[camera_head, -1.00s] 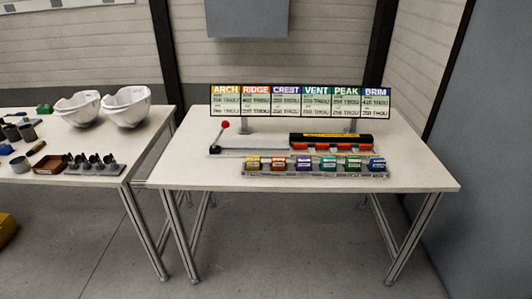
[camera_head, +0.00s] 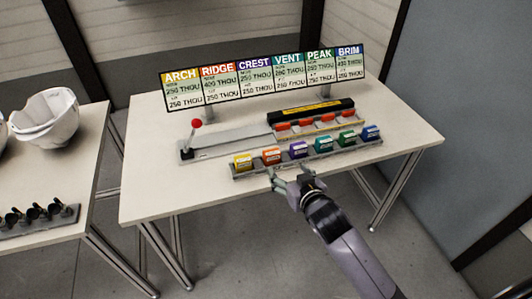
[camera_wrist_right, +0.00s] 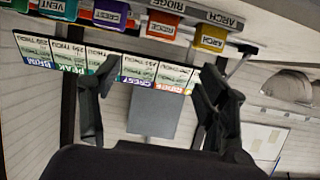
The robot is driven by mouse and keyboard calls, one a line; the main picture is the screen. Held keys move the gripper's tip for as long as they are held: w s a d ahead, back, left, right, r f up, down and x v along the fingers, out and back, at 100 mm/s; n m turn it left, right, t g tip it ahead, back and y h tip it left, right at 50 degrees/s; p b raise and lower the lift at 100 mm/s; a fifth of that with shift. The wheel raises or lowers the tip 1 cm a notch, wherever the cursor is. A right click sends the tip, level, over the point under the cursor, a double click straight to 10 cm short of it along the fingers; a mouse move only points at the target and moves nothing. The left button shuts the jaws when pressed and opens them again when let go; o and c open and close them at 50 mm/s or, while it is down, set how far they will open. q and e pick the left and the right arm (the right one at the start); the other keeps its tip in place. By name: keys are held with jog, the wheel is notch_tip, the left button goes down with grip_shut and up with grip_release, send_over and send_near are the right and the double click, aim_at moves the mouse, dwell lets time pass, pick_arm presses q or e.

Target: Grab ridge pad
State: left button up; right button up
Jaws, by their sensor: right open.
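The ridge pad (camera_head: 272,156) is the orange-red block, second from the left in the row of coloured pads on the rack. It also shows in the right wrist view (camera_wrist_right: 163,25), upside down at the top, under the RIDGE label. My right gripper (camera_head: 275,178) is open and empty, just in front of the rack's near edge, close to the ridge pad and apart from it. In the right wrist view its two fingers (camera_wrist_right: 154,72) are spread, with nothing between them. My left gripper is out of view.
The yellow arch pad (camera_head: 243,162) and purple crest pad (camera_head: 298,150) flank the ridge pad closely. Behind stand a red-knobbed lever (camera_head: 196,123), a black-topped fixture (camera_head: 311,110) and a label board (camera_head: 243,102). White helmet shells (camera_head: 45,118) sit on the left table. The table's front is bare.

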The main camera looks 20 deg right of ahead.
aim_at(273, 155)
jog(key=x, duration=0.8)
jog(key=shift+w+a+f+p, duration=0.1)
jog(key=shift+w+f+p, duration=0.05)
jog(key=shift+w+p, duration=0.2)
jog(key=shift+w+f, duration=0.2)
jog(key=shift+w, duration=0.4)
jog(key=x, duration=0.5)
jog(key=shift+s+f+p, duration=0.15)
jog(key=shift+p, duration=0.15)
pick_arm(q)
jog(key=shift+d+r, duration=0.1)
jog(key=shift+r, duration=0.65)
pick_arm(e)
jog(key=shift+c, duration=0.5)
jog(key=c, duration=1.1)
jog(key=shift+c, duration=0.2)
